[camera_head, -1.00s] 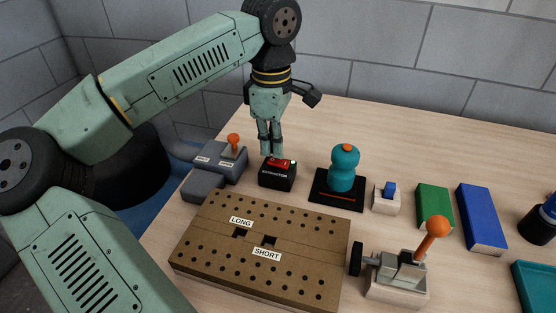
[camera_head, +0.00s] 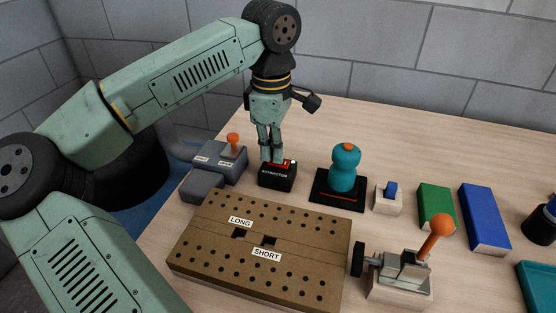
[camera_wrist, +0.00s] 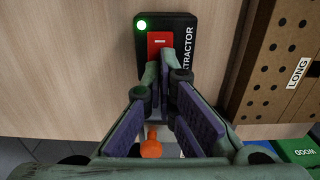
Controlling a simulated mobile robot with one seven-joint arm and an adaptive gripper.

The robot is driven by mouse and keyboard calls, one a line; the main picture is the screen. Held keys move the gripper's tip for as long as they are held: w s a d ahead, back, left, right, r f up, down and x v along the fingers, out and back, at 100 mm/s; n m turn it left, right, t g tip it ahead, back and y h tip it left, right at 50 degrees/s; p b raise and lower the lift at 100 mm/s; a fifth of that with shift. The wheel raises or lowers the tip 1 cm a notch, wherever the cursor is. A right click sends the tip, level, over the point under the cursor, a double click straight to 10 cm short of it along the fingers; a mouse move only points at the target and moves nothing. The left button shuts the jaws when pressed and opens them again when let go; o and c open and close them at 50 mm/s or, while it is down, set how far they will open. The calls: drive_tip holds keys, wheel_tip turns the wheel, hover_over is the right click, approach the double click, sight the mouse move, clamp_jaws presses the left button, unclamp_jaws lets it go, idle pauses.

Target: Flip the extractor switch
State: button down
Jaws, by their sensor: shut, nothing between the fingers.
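The extractor switch (camera_head: 277,177) is a black box labelled EXTRACTOR with a red rocker (camera_wrist: 160,41) on top. It stands on the table behind the pegboard.
A grey unit with an orange-knobbed lever (camera_head: 233,142) stands just left. A teal knobbed device (camera_head: 345,170) stands right. The pegboard (camera_head: 200,235) marked LONG and SHORT lies in front. Further right are a small blue switch (camera_head: 390,190), green and blue blocks (camera_head: 483,218) and an orange-knobbed clamp (camera_head: 405,265).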

drive_tip(key=shift+f, duration=0.25)
drive_tip(key=shift+r, duration=0.2)
drive_tip(key=shift+r+p, duration=2.4)
drive_tip(key=shift+r, duration=1)
